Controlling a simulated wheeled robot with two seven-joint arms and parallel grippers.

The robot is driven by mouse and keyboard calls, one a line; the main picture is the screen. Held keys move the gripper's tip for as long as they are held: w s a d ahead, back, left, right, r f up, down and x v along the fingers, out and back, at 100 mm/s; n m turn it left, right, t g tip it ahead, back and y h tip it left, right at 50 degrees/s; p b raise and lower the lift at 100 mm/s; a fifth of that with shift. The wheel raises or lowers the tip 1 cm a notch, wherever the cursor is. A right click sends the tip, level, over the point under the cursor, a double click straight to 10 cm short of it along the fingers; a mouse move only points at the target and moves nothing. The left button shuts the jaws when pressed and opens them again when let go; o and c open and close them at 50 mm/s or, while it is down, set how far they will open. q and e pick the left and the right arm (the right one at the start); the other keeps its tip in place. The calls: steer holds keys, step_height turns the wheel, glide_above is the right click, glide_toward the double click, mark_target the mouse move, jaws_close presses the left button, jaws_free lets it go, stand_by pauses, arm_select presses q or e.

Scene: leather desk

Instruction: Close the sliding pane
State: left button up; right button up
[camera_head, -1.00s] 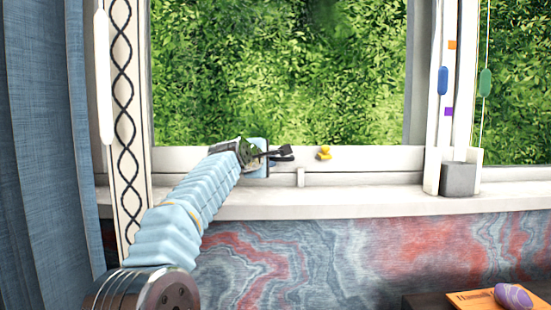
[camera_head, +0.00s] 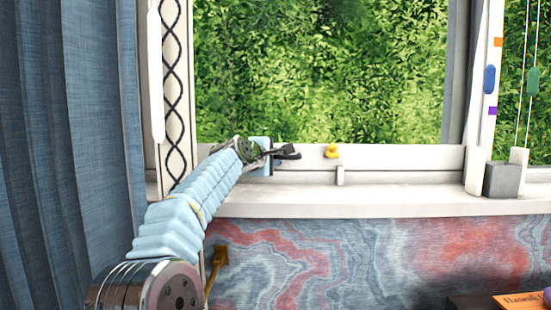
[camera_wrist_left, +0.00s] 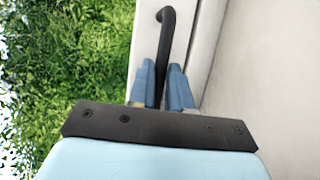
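The sliding pane belongs to the large window, and green foliage shows through the glass. Its black handle (camera_head: 288,153) sticks out near the lower left of the window; it also shows in the left wrist view (camera_wrist_left: 167,35). My left gripper (camera_wrist_left: 161,85) has its two blue fingers closely on both sides of the handle and appears shut on it. In the head view my left gripper (camera_head: 267,153) is at the handle's left end, above the sill. The pane's exact edges are hard to tell from the frame. My right gripper is not in view.
A small yellow duck (camera_head: 332,151) is at the window's lower rail. A short white post (camera_head: 340,176) stands below it. A grey pot (camera_head: 501,180) stands on the white sill (camera_head: 380,200) at right. A blue curtain (camera_head: 75,150) hangs at left. An orange book (camera_head: 522,300) lies lower right.

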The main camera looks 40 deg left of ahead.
arm_select(q)
steer(key=o, duration=0.3)
steer(key=b+v, duration=0.1)
steer(key=v, duration=1.2)
steer(key=shift+s+d+r+b, duration=0.1)
steer(key=shift+s+d+b, duration=0.05)
steer(key=shift+s+b, duration=0.25)
